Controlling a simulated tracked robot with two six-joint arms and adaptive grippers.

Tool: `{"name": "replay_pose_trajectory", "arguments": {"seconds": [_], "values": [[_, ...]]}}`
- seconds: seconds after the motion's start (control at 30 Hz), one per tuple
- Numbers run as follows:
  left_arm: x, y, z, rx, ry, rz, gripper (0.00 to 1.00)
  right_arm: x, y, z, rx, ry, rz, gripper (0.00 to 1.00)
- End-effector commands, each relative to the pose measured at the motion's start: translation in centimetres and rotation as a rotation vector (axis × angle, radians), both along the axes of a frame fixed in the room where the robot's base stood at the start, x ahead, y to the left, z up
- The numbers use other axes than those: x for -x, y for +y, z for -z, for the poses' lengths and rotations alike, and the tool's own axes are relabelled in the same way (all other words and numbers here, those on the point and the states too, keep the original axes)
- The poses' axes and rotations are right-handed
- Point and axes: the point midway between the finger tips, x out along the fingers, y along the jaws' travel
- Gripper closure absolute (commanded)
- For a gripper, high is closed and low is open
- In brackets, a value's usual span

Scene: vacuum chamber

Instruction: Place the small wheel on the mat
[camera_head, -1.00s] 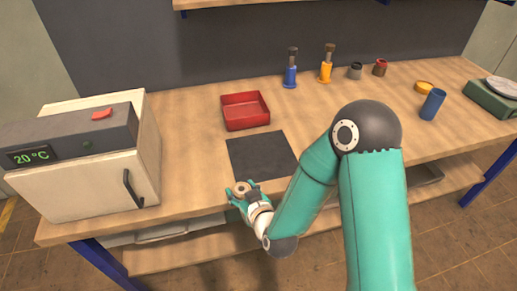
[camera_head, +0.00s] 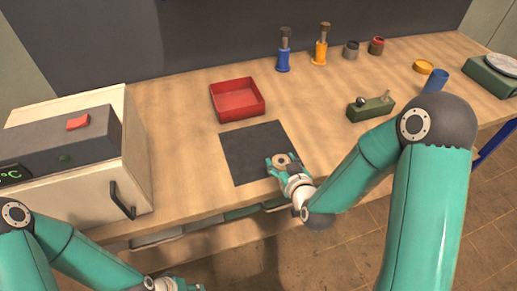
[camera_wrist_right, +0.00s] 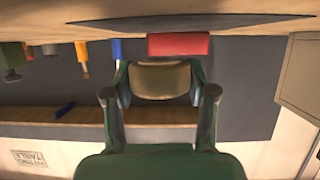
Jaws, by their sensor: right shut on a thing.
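The small wheel (camera_head: 281,159) is a beige ring with a hole in its middle. My right gripper (camera_head: 280,164) is shut on it, with a finger at each side; the wrist view also shows the wheel (camera_wrist_right: 160,80) between the fingers. In the head view the wheel overlaps the front right corner of the dark square mat (camera_head: 245,150). The wrist view shows the mat (camera_wrist_right: 190,21) as a thin dark band, apart from the wheel. My left gripper (camera_head: 178,286) is cut off by the bottom edge, and its fingers are not clear.
A red tray (camera_head: 237,112) stands just behind the mat. A white box with a dark display unit (camera_head: 65,170) is at the left. A green device with a small lever (camera_head: 370,107) stands to the right. The bench between mat and box is clear.

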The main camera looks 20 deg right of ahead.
Motion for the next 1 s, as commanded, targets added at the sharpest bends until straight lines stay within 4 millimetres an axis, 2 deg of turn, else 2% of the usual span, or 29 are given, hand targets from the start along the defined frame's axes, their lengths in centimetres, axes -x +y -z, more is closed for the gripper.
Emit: {"name": "replay_pose_trajectory", "arguments": {"seconds": [0.07,0.1,0.27,0.3,0.33,0.5,0.6,0.7,0.77,0.83,1.0], "values": [[0.0,0.0,0.0,0.0,0.0,0.0,0.58,0.0,-0.1,-0.1,0.0,-0.003,0.003,0.95],[0.0,0.0,0.0,0.0,0.0,0.0,0.55,0.0,-0.2,-0.1,0.001,-0.003,0.004,0.95],[0.0,0.0,0.0,0.0,0.0,0.0,0.28,-0.7,-0.5,-1.3,0.002,-0.01,0.014,0.95],[0.0,0.0,0.1,0.0,0.0,0.0,0.22,-1.3,-0.6,-2.1,0.002,-0.013,0.018,0.95],[0.0,0.0,0.1,0.0,0.0,0.0,0.19,-1.7,-0.6,-2.8,0.001,-0.015,0.021,0.95],[0.0,0.0,0.3,0.0,0.0,0.0,0.19,-4.3,0.1,-9.1,-0.004,-0.023,0.028,0.95],[0.0,0.0,0.4,0.0,0.0,0.0,0.19,-5.0,1.2,-12.7,-0.006,-0.018,0.01,0.95],[0.0,0.0,0.5,0.0,0.0,0.0,0.19,-5.1,2.1,-15.2,-0.005,-0.012,-0.012,0.95],[0.0,0.0,0.7,0.0,0.0,0.0,0.19,-5.1,2.5,-15.7,-0.002,-0.008,-0.023,0.95],[0.0,0.0,1.0,0.0,0.0,0.0,0.19,-5.1,2.7,-15.4,-0.002,-0.001,-0.03,0.95],[0.0,0.0,2.1,0.0,0.0,0.0,0.19,-5.1,2.7,-11.8,0.002,0.006,-0.031,0.95]]}}
